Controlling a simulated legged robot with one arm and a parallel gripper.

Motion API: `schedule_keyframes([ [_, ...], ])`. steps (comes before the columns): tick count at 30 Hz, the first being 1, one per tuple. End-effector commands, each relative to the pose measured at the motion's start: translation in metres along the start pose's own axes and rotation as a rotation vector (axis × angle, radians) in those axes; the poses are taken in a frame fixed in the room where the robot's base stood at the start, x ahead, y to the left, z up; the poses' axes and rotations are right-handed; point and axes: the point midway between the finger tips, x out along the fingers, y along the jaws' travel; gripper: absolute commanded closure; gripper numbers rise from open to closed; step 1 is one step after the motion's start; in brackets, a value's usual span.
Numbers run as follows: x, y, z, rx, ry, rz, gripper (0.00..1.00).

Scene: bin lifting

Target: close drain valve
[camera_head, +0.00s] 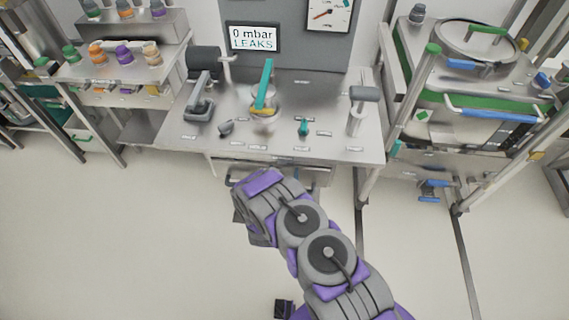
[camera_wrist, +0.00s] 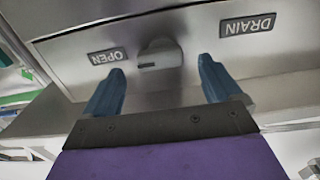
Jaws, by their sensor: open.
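In the wrist view, the drain valve is a grey rounded knob (camera_wrist: 160,54) on a metal front panel. I see no clear contact, and the depth between fingertips and knob is hard to judge. In the head view, my purple and grey arm reaches toward the bench front; the fingers and the knob are hidden there.
The metal bench (camera_head: 340,145) carries a teal-handled device (camera_head: 264,90), a grey clamp (camera_head: 199,105) and a post (camera_head: 358,112). Racks flank both sides. The floor (camera_head: 110,240) at left is clear.

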Motion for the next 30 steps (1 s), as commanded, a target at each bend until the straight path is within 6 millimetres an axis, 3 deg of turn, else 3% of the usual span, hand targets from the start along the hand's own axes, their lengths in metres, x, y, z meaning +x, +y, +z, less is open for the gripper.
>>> schedule_keyframes([
  [3, 0.023, 0.001, 0.002, 0.005, 0.001, 0.004, 0.08],
  [9, 0.046, 0.001, 0.002, 0.001, 0.0, 0.002, 0.08],
  [22, 0.055, -0.001, 0.0, 0.0, -0.001, 0.0, 0.08],
  [30, 0.055, -0.001, 0.0, 0.0, -0.001, 0.0, 0.34],
])
